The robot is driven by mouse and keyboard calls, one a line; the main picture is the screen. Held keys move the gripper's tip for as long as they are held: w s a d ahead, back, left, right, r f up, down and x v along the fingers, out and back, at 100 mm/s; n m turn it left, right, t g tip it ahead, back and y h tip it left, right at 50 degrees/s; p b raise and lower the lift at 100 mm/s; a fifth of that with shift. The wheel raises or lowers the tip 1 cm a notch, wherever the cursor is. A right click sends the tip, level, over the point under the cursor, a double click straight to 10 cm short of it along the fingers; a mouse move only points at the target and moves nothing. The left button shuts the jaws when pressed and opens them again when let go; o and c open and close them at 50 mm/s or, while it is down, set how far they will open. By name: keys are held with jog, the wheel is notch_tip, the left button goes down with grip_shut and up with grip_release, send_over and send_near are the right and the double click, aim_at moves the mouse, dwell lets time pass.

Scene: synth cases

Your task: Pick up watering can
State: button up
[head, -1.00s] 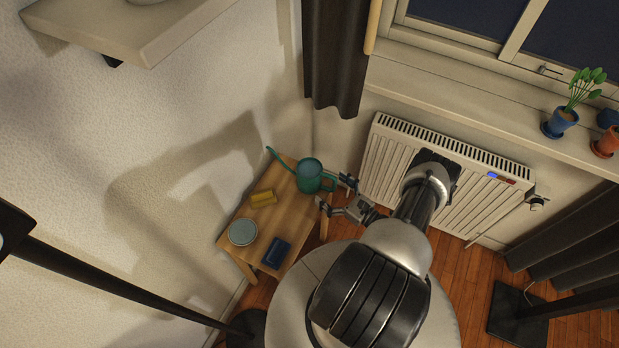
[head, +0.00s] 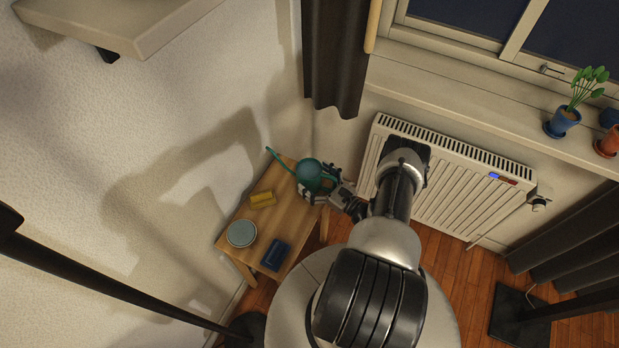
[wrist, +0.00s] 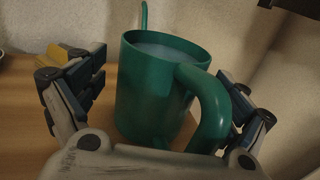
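The green watering can (head: 309,174) stands upright on the far end of a small wooden table, its long spout pointing to the upper left. In the wrist view the can (wrist: 150,95) fills the middle, with its handle (wrist: 212,108) toward me and to the right. My gripper (head: 322,184) is at the can, and in the wrist view its open fingers (wrist: 160,100) stand on either side of the body. A gap shows between the left finger and the can. The right finger is partly hidden behind the handle.
The wooden table (head: 246,210) also bears a yellow block-like thing (head: 263,199), a pale round dish (head: 242,233) and a dark blue thing (head: 276,254). A radiator (head: 450,195) stands right of the table, under a windowsill with potted plants. A wall is close on the left.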

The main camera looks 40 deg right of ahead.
jog(key=c, duration=1.4)
